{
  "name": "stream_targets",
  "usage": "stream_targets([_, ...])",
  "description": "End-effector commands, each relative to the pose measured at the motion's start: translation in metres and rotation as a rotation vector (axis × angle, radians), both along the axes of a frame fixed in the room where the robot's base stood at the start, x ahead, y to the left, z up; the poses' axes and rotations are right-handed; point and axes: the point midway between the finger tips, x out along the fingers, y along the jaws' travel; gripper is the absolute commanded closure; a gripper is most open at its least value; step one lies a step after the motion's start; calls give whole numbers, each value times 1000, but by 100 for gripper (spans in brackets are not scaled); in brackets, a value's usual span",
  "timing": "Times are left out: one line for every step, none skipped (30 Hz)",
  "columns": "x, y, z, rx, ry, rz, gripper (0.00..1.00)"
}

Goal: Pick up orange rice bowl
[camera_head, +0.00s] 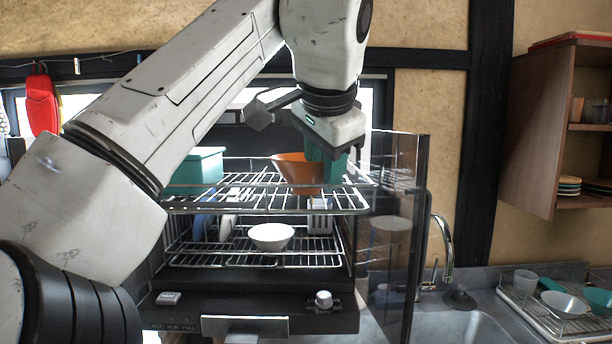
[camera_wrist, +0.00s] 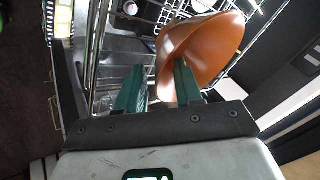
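The orange rice bowl (camera_head: 292,174) stands on the upper wire rack of the open dish cabinet in the head view. My gripper (camera_head: 333,167) points down at the bowl's right side, its green fingers overlapping that edge in the picture. In the wrist view, the bowl (camera_wrist: 210,45) looks tilted and fills the upper middle. My gripper (camera_wrist: 160,88) shows two green fingers spread apart there. The right finger overlaps the bowl, and a strip of the bowl's edge shows between the fingers. The left finger is clear of it. Whether either finger touches the bowl cannot be told.
A teal container (camera_head: 199,166) stands left on the upper rack. A white bowl (camera_head: 271,237) sits on the lower rack. A dark transparent door (camera_head: 405,235) stands open at the right of the cabinet. A faucet (camera_head: 443,245) and sink lie beyond it.

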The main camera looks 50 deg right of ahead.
Motion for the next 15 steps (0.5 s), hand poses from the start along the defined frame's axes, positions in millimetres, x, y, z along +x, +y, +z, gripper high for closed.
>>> stream_targets([0, 0, 0, 0, 0, 0, 65])
stream_targets([0, 0, 0, 0, 0, 0, 65])
stream_targets([0, 0, 0, 0, 0, 0, 65])
stream_targets([0, 0, 0, 0, 0, 0, 66])
stream_targets([0, 0, 0, 0, 0, 0, 68])
stream_targets([0, 0, 0, 0, 0, 0, 72])
stream_targets([0, 0, 0, 0, 0, 0, 75])
stream_targets([0, 0, 0, 0, 0, 0, 78])
stream_targets([0, 0, 0, 0, 0, 0, 82])
stream_targets([0, 0, 0, 0, -1, 0, 85])
stream_targets([0, 0, 0, 0, 0, 0, 88])
stream_targets([0, 0, 0, 0, -1, 0, 91])
stream_targets([0, 0, 1, 0, -1, 0, 94])
stream_targets([0, 0, 1, 0, -1, 0, 97])
stream_targets([0, 0, 1, 0, -1, 0, 100])
